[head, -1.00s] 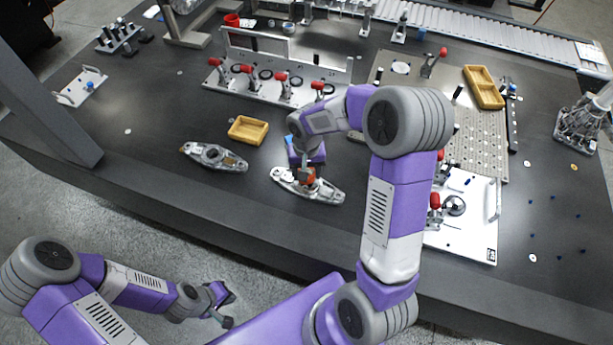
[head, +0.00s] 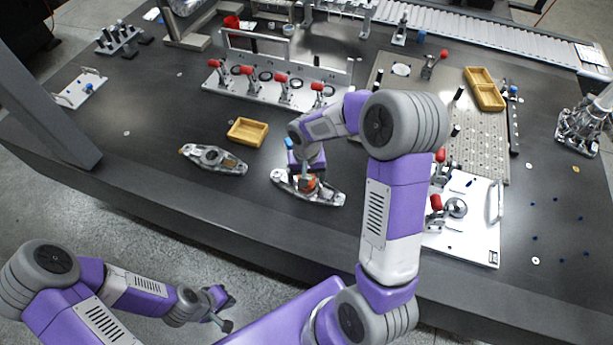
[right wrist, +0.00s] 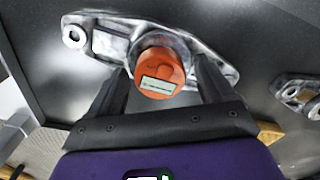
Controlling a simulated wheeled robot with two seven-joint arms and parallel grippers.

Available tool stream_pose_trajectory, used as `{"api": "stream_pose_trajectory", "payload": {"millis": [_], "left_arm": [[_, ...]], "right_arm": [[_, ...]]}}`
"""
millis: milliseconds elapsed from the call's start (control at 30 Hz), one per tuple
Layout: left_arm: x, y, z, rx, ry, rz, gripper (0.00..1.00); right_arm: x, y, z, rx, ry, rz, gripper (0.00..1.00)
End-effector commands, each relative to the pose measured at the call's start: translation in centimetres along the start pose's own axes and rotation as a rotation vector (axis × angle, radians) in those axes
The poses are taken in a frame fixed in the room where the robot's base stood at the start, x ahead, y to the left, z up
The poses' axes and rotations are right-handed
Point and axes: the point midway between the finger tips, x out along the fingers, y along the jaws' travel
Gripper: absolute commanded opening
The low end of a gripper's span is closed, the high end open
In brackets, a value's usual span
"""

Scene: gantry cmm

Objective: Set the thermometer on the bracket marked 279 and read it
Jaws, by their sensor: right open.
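The orange round thermometer (right wrist: 160,75) with a small display sits on the middle of a silver bracket (right wrist: 103,32). In the head view this bracket (head: 328,196) lies near the table's front edge, and the thermometer (head: 313,184) is partly hidden by my right gripper (head: 304,186). In the right wrist view my right gripper (right wrist: 165,75) is open, with a finger on each side of the thermometer. The display text is too small to read. A second silver bracket (head: 230,163) lies to the left. No bracket number is legible. My left gripper (head: 229,312) is open and empty, off the table's front.
A yellow tray (head: 248,132) stands behind the brackets. A fixture with red-handled clamps (head: 265,92) is farther back. A white plate with clamps (head: 470,235) and a perforated plate (head: 485,140) lie at right.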

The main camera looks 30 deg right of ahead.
Motion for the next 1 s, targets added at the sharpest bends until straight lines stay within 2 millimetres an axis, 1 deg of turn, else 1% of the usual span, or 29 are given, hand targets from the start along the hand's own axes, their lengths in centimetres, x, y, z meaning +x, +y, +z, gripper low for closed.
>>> {"api": "stream_pose_trajectory", "payload": {"millis": [67,167,400,500,600,700,800,1000], "left_arm": [[-0.4,0.2,0.0,0.0,0.0,0.0,0.0],[-0.9,0.3,0.0,0.0,0.0,0.0,0.0],[-2.5,1.0,0.1,0.0,0.0,0.0,0.0],[-3.1,1.1,0.1,0.0,0.0,0.0,0.0],[-3.4,1.3,0.1,0.0,0.0,0.0,0.0],[-3.6,1.4,0.2,0.0,0.0,0.0,0.0],[-3.7,1.4,0.2,0.0,0.0,0.0,0.0],[-3.7,1.4,0.2,0.0,0.0,0.0,0.0]], "right_arm": [[-0.6,0.0,0.0,0.0,0.001,0.0,0.82],[-2.1,0.0,-0.1,0.001,0.003,-0.001,0.82],[-7.5,-0.1,-0.1,0.001,0.004,-0.002,0.82],[-9.5,0.0,-0.1,0.0,0.004,-0.001,0.82],[-10.9,0.0,-0.1,0.0,0.004,-0.002,0.82],[-11.8,0.0,0.0,0.0,0.001,-0.001,0.82],[-12.3,0.0,0.0,0.0,0.001,-0.001,0.82],[-12.3,0.0,0.0,0.0,0.0,0.0,0.82]]}}
